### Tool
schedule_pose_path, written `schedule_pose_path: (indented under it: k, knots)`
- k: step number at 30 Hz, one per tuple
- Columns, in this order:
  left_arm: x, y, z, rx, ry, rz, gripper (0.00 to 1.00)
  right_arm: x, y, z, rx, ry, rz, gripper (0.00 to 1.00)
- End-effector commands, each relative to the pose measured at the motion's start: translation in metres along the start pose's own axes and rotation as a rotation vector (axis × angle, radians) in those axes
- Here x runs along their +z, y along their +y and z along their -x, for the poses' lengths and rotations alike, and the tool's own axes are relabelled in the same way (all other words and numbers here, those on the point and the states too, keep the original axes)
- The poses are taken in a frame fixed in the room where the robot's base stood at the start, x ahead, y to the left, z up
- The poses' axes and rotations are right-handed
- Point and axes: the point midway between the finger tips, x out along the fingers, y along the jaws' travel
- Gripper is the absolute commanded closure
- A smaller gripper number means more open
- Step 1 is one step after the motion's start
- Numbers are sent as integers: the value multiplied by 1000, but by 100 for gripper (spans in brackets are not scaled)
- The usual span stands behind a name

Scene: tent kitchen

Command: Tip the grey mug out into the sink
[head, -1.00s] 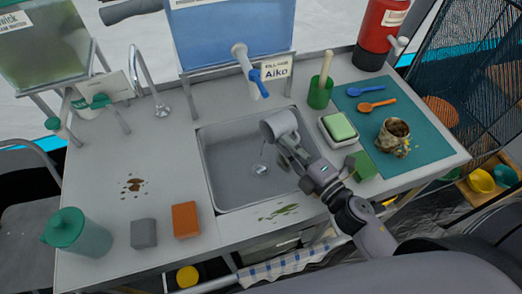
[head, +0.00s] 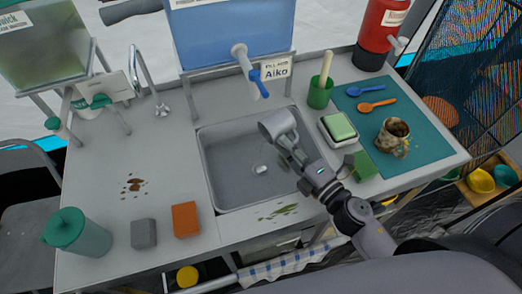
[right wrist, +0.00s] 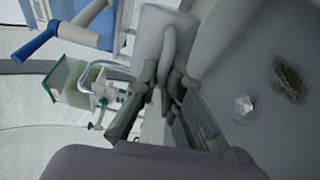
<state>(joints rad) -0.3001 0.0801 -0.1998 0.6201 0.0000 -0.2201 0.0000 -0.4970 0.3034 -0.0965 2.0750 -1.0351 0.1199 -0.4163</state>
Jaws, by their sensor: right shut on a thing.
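The grey mug (head: 277,123) is over the sink (head: 225,184), tipped on its side with its mouth toward the left. My right gripper (head: 288,146) is shut on it from the front right, apparently at its handle side; the exact grip is partly hidden. In the right wrist view the mug (right wrist: 165,38) sits at the far end of the two fingers (right wrist: 166,88). No stream shows under the mug now. The round drain (head: 261,169) shows on the sink floor. My left gripper is not in view.
A tap (head: 245,62) stands above the sink's back edge. Right of the sink are a green cup (head: 319,94), a soap dish (head: 326,132), a green sponge (head: 363,166) and a stained mug (head: 393,138). A teal pitcher (head: 78,232) and two blocks stand at left.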

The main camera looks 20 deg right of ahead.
Motion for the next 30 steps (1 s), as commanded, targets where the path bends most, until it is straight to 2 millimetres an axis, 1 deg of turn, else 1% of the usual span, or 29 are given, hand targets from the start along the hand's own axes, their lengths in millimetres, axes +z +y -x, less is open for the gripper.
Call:
schedule_pose_path:
  k: [8, 26, 28, 29, 30]
  knots:
    - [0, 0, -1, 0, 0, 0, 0, -4, 2, 0, 2, 1, 86, 100]
    - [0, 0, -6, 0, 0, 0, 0, -18, 5, 0, 5, 2, 466, 100]
    - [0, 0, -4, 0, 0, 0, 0, -17, 6, 0, 4, 2, 454, 100]
    - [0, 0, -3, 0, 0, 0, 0, -15, 6, 0, 3, 1, 410, 100]
    - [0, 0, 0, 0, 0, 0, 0, -11, 7, 0, 3, 0, 320, 100]
